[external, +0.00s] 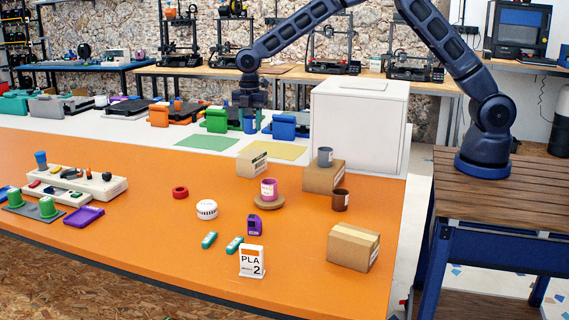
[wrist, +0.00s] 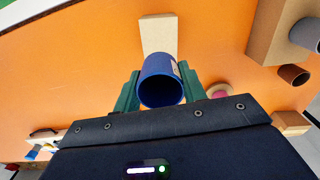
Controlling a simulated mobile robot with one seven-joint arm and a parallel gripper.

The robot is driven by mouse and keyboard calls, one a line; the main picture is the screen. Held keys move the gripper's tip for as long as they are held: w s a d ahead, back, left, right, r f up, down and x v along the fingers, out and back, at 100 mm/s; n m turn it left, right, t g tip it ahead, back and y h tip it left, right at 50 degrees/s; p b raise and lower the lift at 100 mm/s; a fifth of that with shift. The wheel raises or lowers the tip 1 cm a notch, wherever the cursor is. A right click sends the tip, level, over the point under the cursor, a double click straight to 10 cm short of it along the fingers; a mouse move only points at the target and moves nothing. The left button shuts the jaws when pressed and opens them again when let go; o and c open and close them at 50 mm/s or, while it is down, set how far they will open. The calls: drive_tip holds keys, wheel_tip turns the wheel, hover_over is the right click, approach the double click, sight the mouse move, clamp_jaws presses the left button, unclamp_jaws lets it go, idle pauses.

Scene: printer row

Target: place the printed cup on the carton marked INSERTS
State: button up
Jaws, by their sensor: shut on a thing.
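My gripper (external: 250,108) is shut on a blue cup (external: 250,125) and holds it in the air, above and behind a small carton (external: 250,164). In the wrist view the blue cup (wrist: 160,82) sits between the green fingers, with a pale label on its side and its open end facing the camera. The small carton (wrist: 157,34) shows just beyond it, apart from the cup. A second carton (external: 322,179) bears a grey cup (external: 325,157). A third carton (external: 350,247) stands at the front right. I cannot read INSERTS on any carton.
A brown cup (external: 340,200) stands beside the second carton. A pink cup (external: 268,188) stands on a round wooden disc. A large white box (external: 360,125) is behind right. A white tub (external: 207,209) and PLA 2 sign (external: 252,262) stand on the orange table.

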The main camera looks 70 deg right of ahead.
sight(252, 154)
drive_tip(key=shift+f, duration=3.6)
drive_tip(key=shift+f, duration=0.2)
drive_tip(key=o, duration=0.9)
drive_tip(key=shift+o, duration=0.2)
drive_tip(key=shift+r, duration=0.1)
